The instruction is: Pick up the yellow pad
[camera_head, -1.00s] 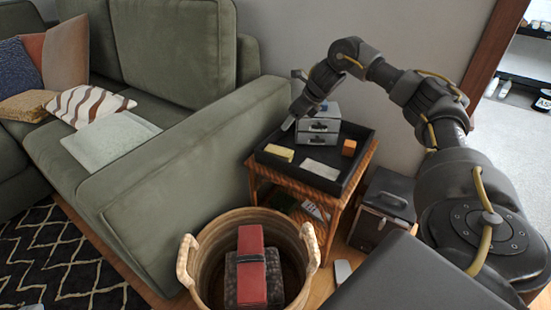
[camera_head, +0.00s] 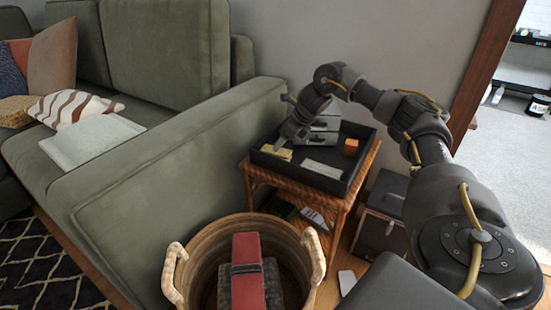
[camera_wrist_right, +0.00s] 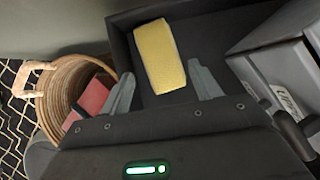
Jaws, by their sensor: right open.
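The yellow pad (camera_head: 277,152) lies flat in the left part of a black tray (camera_head: 328,186) on a wicker side table. In the right wrist view the pad (camera_wrist_right: 159,56) is a pale yellow block, just ahead of and between the two fingertips. My right gripper (camera_head: 284,143) hangs over the tray's left part, close to the pad. In the right wrist view the right gripper (camera_wrist_right: 164,90) is open, with nothing between its fingers. My left gripper is not in view.
A grey drawer box (camera_head: 325,125), an orange cube (camera_head: 351,146) and a white card (camera_head: 321,168) share the tray. A wicker basket (camera_head: 196,284) with a red item (camera_head: 247,265) stands in front. The green sofa arm (camera_head: 160,180) borders the left.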

